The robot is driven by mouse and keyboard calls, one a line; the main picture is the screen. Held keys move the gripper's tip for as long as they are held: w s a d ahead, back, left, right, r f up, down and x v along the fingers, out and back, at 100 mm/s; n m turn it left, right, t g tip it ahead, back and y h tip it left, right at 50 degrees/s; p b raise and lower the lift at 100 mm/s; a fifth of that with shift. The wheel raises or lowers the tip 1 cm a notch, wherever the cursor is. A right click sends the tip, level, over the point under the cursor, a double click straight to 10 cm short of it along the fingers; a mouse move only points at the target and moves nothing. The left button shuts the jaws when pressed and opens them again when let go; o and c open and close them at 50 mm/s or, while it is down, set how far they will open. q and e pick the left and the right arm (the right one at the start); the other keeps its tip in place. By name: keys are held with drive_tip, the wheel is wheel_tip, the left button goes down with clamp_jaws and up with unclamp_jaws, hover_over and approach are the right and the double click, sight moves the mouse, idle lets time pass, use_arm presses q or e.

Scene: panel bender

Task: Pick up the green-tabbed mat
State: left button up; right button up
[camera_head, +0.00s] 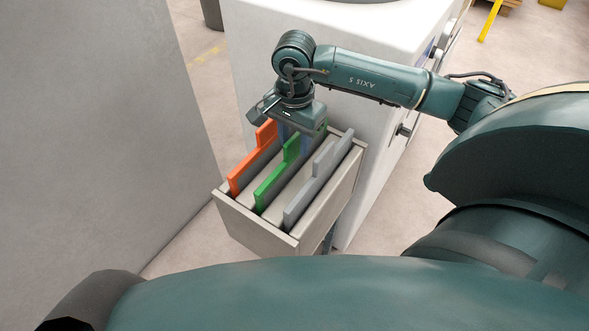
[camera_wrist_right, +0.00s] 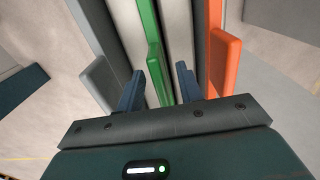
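The green-tabbed mat (camera_head: 273,186) stands on edge in an open drawer, between an orange-tabbed mat (camera_head: 245,170) and a grey-tabbed one (camera_head: 305,195). My right gripper (camera_head: 297,142) is over the far part of the drawer, pointing down at the raised green tab. In the right wrist view the green tab (camera_wrist_right: 154,70) shows between the two blue fingers (camera_wrist_right: 160,88), closer to the left finger. The fingers are apart, with gaps beside the tab. I cannot tell how deep they reach. My left gripper is not in view.
The beige drawer (camera_head: 255,232) extends from a white cabinet (camera_head: 375,150). A large grey panel (camera_head: 100,120) stands to the left. The orange mat (camera_wrist_right: 225,65) and grey mat (camera_wrist_right: 100,75) flank the fingers closely. Open floor (camera_head: 185,225) lies left of the drawer.

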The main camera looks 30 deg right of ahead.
drive_tip(key=shift+f, duration=0.8)
drive_tip(key=shift+c, duration=0.3)
clamp_jaws()
